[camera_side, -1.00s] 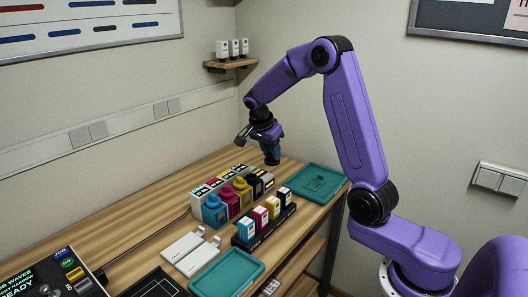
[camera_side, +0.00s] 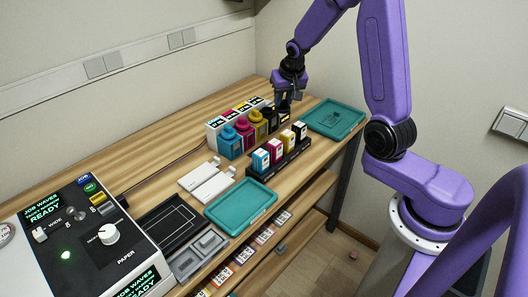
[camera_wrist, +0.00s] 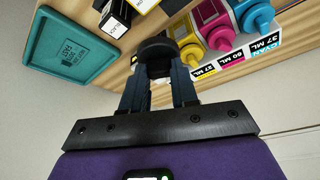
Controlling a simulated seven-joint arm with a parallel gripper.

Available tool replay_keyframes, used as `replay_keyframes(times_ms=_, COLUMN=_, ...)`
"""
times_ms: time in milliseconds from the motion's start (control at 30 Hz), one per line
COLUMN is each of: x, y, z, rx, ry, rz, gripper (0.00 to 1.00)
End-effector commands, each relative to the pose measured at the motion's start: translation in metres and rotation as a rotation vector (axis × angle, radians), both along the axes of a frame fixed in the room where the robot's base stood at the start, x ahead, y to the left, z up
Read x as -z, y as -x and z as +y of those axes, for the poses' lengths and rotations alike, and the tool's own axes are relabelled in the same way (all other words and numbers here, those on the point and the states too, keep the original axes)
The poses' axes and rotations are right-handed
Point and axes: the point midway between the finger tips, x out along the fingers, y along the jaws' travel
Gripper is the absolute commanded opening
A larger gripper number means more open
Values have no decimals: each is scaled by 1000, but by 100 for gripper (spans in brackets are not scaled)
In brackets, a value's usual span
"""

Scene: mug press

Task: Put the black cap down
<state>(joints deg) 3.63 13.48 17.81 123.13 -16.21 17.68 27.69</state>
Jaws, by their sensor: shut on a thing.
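My gripper (camera_wrist: 158,85) is shut on the black cap (camera_wrist: 153,48), a dark round piece between the fingertips in the wrist view. In the side view my gripper (camera_side: 286,98) is low at the far end of the tank row, beside the black tank (camera_side: 271,119). The cap is too small and dark there to tell whether it touches anything. The far teal tray (camera_side: 333,116) lies right of my gripper; it also shows at the upper left in the wrist view (camera_wrist: 72,52).
Capped cyan (camera_side: 230,144), magenta (camera_side: 244,132) and yellow (camera_side: 257,124) tanks stand left of my gripper. A black rack (camera_side: 278,160) of small ink bottles stands in front. A near teal tray (camera_side: 241,204), white pieces (camera_side: 207,182) and a control panel (camera_side: 85,235) lie farther left.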

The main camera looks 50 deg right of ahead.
Motion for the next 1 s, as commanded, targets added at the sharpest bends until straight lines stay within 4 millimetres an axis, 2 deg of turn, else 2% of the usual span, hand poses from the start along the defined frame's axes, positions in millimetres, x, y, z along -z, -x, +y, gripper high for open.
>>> replay_keyframes(times_ms=1000, x=27, y=-12, z=14, rx=-778, ry=-2, rz=1, gripper=0)
